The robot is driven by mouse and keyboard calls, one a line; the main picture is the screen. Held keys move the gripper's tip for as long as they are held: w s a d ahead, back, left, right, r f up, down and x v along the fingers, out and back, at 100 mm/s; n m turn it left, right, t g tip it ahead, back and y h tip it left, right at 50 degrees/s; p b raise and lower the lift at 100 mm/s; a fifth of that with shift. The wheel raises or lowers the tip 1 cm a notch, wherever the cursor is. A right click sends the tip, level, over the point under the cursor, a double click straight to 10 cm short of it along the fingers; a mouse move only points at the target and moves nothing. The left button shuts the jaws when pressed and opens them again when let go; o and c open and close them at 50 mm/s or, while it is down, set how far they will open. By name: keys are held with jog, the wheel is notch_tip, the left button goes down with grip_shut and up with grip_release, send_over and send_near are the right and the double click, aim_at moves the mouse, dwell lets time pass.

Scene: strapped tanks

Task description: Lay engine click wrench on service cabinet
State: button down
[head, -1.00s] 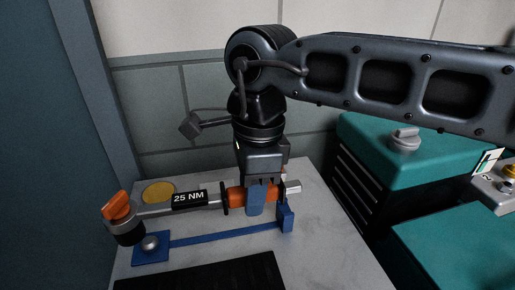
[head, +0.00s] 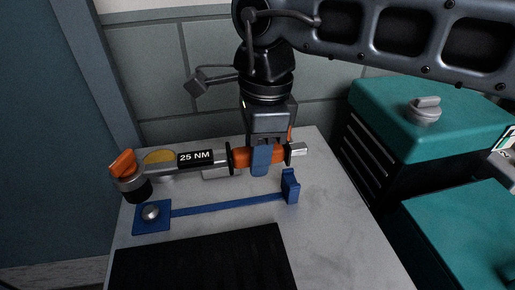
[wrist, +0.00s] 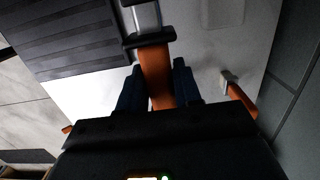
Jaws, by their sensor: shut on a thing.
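The click wrench has an orange grip (head: 240,157), a black "25 NM" label (head: 195,159) and an orange-topped head (head: 124,166). My gripper (head: 261,160) is shut on the orange grip. It holds the wrench roughly level, above the blue cradle (head: 225,206) and apart from it. In the wrist view the grip (wrist: 157,78) lies between the blue fingers of my gripper (wrist: 159,90); the wrench's head is out of that view. A teal-topped cabinet (head: 440,135) with dark drawers stands at the right; I cannot tell for certain whether it is the service cabinet.
The cradle stands on a pale grey bench top (head: 335,240), with a black ribbed mat (head: 205,262) in front and a yellow disc (head: 160,156) behind. A grey knob-shaped part (head: 424,110) sits on the teal top. Another teal surface (head: 450,235) lies nearer right. A tiled wall closes the back.

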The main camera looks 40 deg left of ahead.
jog(key=shift+f+b, duration=2.25)
jog(key=shift+f, duration=1.05)
jog(key=c, duration=0.7)
grip_release()
jog(key=shift+w+d+r, duration=0.1)
jog(key=shift+w+r, duration=0.05)
jog(key=shift+r, duration=1.8)
jog(key=shift+w+d+r, duration=0.1)
jog(key=shift+r, duration=1.85)
